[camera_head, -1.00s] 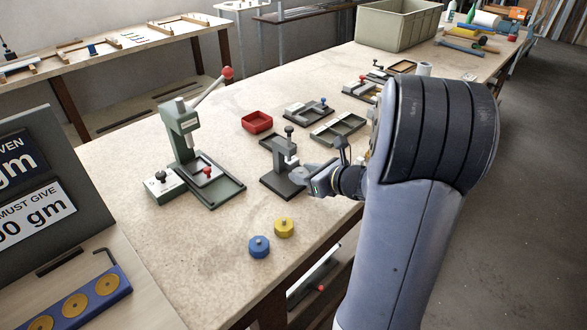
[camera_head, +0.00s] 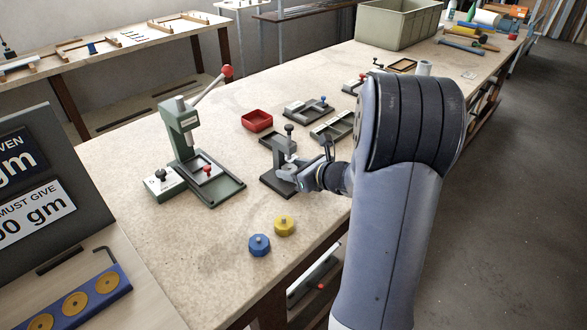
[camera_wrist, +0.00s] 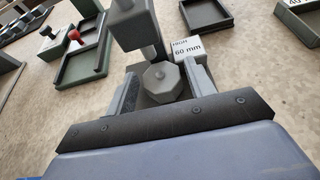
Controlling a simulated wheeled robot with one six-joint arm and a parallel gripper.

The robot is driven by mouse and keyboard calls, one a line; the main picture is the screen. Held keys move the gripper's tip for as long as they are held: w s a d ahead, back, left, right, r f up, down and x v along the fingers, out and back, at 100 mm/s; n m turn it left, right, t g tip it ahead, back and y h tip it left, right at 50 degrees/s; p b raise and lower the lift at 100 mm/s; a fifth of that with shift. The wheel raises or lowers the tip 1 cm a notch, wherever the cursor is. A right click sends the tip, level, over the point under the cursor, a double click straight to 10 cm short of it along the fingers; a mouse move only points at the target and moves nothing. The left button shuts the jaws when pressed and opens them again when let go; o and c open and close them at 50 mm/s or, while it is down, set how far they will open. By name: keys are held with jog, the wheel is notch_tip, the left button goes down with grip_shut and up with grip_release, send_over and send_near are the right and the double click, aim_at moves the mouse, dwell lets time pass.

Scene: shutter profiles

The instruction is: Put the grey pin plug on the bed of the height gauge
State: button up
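The grey pin plug (camera_wrist: 162,78), an eight-sided block with a small pin on top, sits between the two fingers of my gripper (camera_wrist: 162,82) in the wrist view. My gripper (camera_head: 287,178) appears shut on it, at the front of the height gauge (camera_head: 284,150). The gauge has a grey column and head, a black knob and a dark flat bed (camera_head: 272,187). In the wrist view the gauge head (camera_wrist: 130,24) and its spindle stand just beyond the plug. The plug is over the bed area; whether it touches the bed is hidden.
A label block (camera_wrist: 188,48) reading "HIGH 60 mm" is beside the gauge. A green press (camera_head: 190,160) stands left, a red tray (camera_head: 257,121) behind. A blue plug (camera_head: 259,245) and a yellow plug (camera_head: 284,226) lie in front. The table's front edge is close.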

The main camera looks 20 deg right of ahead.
jog(key=shift+o, duration=0.9)
jog(key=shift+r, duration=0.15)
jog(key=shift+s+d+r, duration=0.2)
jog(key=shift+s, duration=0.1)
jog(key=v, duration=1.1)
jog(key=shift+s+p, duration=0.1)
jog(key=shift+p, duration=0.2)
